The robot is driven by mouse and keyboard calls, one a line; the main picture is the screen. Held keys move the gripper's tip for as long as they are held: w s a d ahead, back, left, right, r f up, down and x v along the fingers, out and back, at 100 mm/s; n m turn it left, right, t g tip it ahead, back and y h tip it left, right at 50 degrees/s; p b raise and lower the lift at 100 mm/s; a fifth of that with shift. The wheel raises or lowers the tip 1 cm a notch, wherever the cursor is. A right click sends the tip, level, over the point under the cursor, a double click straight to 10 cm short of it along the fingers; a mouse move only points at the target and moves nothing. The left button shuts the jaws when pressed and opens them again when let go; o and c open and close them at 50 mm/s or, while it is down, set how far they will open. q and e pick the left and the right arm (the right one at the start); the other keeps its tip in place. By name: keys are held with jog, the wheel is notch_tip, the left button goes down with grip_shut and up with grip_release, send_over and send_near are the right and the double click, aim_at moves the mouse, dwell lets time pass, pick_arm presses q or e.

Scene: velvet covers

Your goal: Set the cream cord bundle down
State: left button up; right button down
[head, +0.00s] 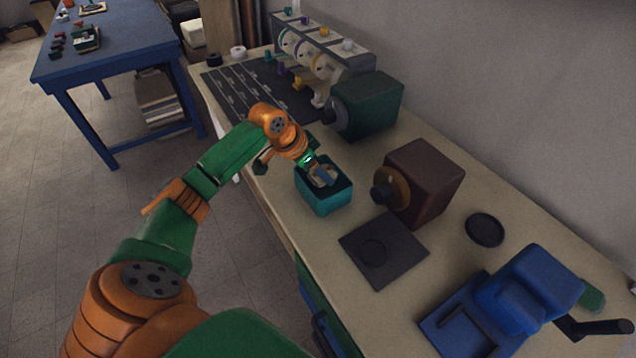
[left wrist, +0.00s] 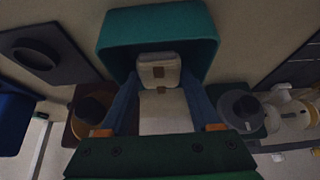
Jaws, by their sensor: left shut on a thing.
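The cream cord bundle (left wrist: 158,72) shows in the left wrist view between the two blue fingers of my left gripper (left wrist: 160,95), which is shut on it. A small brown patch marks its middle. In the head view my left gripper (head: 326,177) reaches down into the teal bin (head: 325,202), and part of the cream bundle (head: 318,171) shows inside the bin's opening. The teal bin's wall (left wrist: 140,25) surrounds the bundle in the left wrist view. I cannot tell whether the bundle touches the bin's floor. My right gripper is not in view.
A maroon machine (head: 425,180) stands right of the bin, and a green machine (head: 372,105) behind it. A dark square plate (head: 383,249) lies in front. A blue device (head: 520,295) and a black disc (head: 484,230) are farther right. A blue table (head: 105,40) stands far left.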

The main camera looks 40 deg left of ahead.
aim_at(319, 194)
pick_arm(q)
notch_tip(319, 194, down, 5)
jog(key=shift+f, duration=0.15)
jog(key=shift+f, duration=0.1)
jog(key=o, duration=1.3)
jog(key=shift+r, duration=0.25)
jog(key=v, duration=1.1)
jog(key=shift+s+a+r, duration=0.15)
jog(key=shift+r, duration=0.2)
